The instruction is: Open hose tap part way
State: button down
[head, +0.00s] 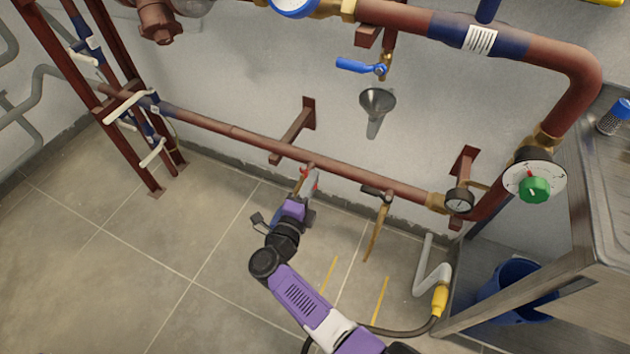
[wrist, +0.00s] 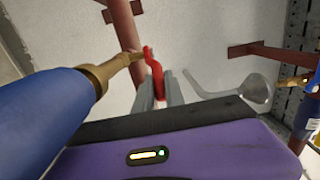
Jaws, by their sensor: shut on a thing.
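The hose tap's red lever handle (wrist: 155,72) sits between the two grey fingers of my gripper (wrist: 160,92) in the wrist view. My gripper is shut on it. The brass tap fitting (wrist: 105,75) is to the left of the handle, with the thick blue hose (wrist: 38,112) joined to it. In the head view my gripper (head: 312,184) is just under the lower red-brown pipe (head: 345,173), where the tap hangs. My wrist hides most of the tap and hose there, and the lever's exact angle is hard to tell.
A grey funnel (head: 377,101) and a blue-handled valve (head: 358,66) are above on the wall. A metal bench (head: 592,235) and blue bucket (head: 515,287) stand farther right. The left floor is clear.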

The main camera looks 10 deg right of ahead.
jog(key=shift+d+f, duration=0.1)
jog(key=shift+f, duration=0.05)
jog(key=c, duration=1.4)
grip_release()
jog(key=shift+s, duration=0.1)
jog(key=v, duration=0.7)
jog(key=shift+s+a+p, duration=0.25)
jog(key=shift+s+p, duration=0.05)
jog(key=shift+p, duration=0.1)
jog(key=shift+c, duration=0.5)
